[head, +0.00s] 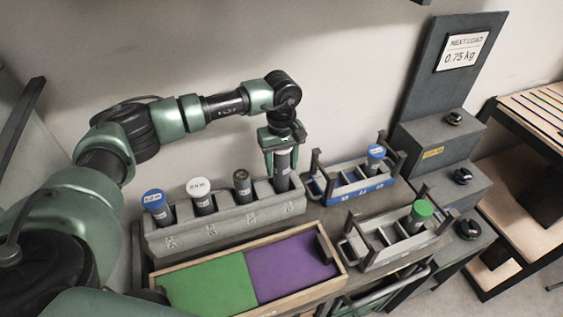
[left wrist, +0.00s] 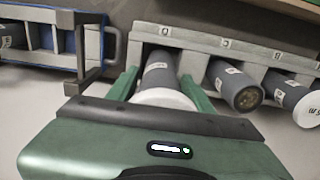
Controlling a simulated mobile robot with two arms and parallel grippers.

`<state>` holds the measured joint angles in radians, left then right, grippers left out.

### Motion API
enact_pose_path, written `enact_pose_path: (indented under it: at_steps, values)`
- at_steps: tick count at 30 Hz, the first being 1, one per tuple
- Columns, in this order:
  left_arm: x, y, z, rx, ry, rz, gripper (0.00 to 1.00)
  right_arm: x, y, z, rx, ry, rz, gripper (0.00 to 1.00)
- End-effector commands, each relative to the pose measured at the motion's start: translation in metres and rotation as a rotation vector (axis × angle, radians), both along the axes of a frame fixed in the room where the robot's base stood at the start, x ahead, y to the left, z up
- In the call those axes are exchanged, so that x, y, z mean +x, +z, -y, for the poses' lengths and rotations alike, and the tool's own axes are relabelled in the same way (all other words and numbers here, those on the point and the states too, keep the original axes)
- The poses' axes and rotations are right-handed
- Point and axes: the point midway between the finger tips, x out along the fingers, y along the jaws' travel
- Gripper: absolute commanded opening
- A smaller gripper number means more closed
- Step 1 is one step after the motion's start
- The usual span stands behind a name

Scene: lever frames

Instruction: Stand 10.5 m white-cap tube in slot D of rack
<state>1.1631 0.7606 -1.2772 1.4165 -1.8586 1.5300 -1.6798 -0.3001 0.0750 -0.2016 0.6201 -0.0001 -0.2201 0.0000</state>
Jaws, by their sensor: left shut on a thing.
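The grey rack (head: 225,222) has several slots in a row, with letter labels on its front. My left gripper (head: 281,150) points down over the right-end slot, apparently D, and is shut on a dark tube (head: 283,172). In the left wrist view (left wrist: 160,85) its fingers flank this tube, which has a white cap (left wrist: 166,99). The tube's lower part is inside the slot; I cannot tell whether it touches the bottom. Another white-cap tube (head: 200,190), a blue-cap tube (head: 155,203) and a brown-topped tube (head: 242,184) stand in the other slots. My right gripper is not in view.
A wooden-rimmed tray with green (head: 210,288) and purple (head: 290,268) halves lies in front. A blue rack (head: 362,192) holds a blue-cap tube (head: 375,158). A grey carrier (head: 397,252) holds a green-cap tube (head: 418,214). A stepped panel with knobs (head: 430,140) stands right.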

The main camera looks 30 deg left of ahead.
Motion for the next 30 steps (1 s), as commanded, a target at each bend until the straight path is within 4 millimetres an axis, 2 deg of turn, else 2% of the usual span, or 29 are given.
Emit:
enact_pose_path:
  at_steps: [6,7,9,20,22,26,30]
  values:
    - [0.001,-0.003,0.000,-0.001,0.000,0.002,0.00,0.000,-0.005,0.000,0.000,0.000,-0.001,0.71]
    - [0.000,-0.002,0.000,-0.001,0.000,0.001,0.59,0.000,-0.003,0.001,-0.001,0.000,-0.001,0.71]
    - [0.000,-0.002,0.000,0.000,0.000,0.000,0.72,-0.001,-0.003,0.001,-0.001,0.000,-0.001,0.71]
    - [0.000,0.002,0.000,0.000,0.000,0.000,0.72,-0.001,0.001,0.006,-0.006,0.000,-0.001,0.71]
    - [0.001,0.006,0.000,-0.001,0.000,0.004,0.72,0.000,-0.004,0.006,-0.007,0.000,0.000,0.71]
    - [0.001,0.027,0.000,-0.002,-0.001,0.006,0.72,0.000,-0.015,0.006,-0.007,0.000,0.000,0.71]
    - [0.002,0.058,0.000,-0.001,0.000,0.007,0.72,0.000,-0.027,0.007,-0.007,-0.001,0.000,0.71]
